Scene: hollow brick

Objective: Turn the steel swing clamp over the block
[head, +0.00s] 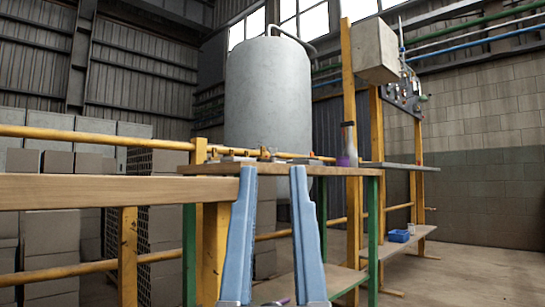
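Two long pale blue fingers, which appear to be my gripper (272,170), rise from the bottom of the head view. They stand well apart with nothing visible between them, and their tips overlap the bench's front edge in the picture. I cannot tell how far they are from the bench.
A yellow rail (90,135) and a wooden beam (110,191) run at left. A bottle-like item (347,145) stands at the bench's right, by a yellow post (349,75). A blue tray (398,236) lies on a low shelf. Open floor (480,275) shows at right.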

